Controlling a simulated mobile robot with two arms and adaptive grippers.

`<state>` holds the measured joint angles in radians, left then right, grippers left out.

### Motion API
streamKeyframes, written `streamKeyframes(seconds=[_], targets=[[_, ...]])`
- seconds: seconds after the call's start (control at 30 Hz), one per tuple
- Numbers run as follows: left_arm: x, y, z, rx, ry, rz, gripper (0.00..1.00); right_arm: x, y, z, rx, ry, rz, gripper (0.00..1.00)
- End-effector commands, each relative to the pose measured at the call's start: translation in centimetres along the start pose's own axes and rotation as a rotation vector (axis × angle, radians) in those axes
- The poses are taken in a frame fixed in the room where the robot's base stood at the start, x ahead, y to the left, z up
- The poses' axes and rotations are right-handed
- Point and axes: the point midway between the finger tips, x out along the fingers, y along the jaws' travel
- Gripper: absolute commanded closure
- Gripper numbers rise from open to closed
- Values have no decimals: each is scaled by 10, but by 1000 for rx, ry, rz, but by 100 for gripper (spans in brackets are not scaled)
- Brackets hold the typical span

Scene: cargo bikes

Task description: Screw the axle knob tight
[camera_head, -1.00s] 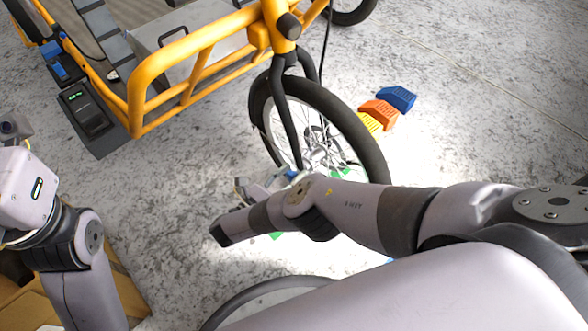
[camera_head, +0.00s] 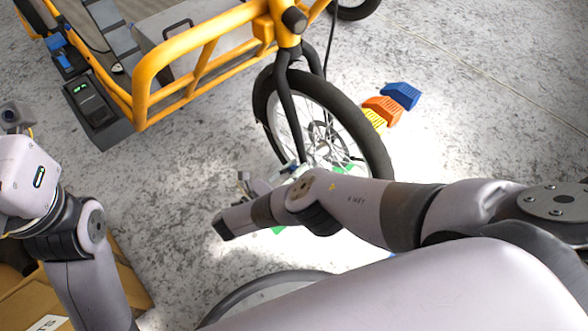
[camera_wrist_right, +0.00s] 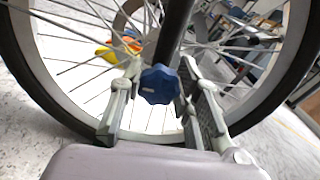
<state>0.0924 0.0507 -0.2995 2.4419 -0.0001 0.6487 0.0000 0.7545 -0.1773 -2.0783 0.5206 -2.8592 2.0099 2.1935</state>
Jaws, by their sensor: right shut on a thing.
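The blue lobed axle knob (camera_wrist_right: 158,84) sits at the wheel hub, at the lower end of the dark fork leg, in the right wrist view. My right gripper (camera_wrist_right: 160,88) has a finger on each side of the knob and is shut on it. In the head view my right gripper (camera_head: 288,173) is beside the lower part of the front wheel (camera_head: 375,150), largely hidden by my own wrist, and the knob cannot be made out. My left arm is at the left edge; its gripper fingers are out of view.
The yellow cargo bike frame (camera_head: 190,70) stands at upper left. A cardboard box (camera_head: 50,290) is at lower left. The floor at right is clear.

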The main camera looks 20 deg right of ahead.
Motion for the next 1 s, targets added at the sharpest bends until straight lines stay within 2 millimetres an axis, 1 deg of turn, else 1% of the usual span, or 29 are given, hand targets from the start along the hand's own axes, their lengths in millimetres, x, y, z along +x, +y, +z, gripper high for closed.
streamKeyframes(seconds=[0.4,0.5,0.77,0.8,1.0], targets=[[0,1,0,0,-3,6,100,0,-1,0,332,0,1,98],[-2,1,1,0,-8,10,100,0,-1,0,362,0,1,98],[-3,2,1,-1,-12,12,100,0,-1,0,365,0,1,98],[-3,2,1,-1,-12,12,100,0,-1,0,365,0,1,69],[-3,1,1,-1,-11,10,100,0,-1,0,364,0,1,55]])
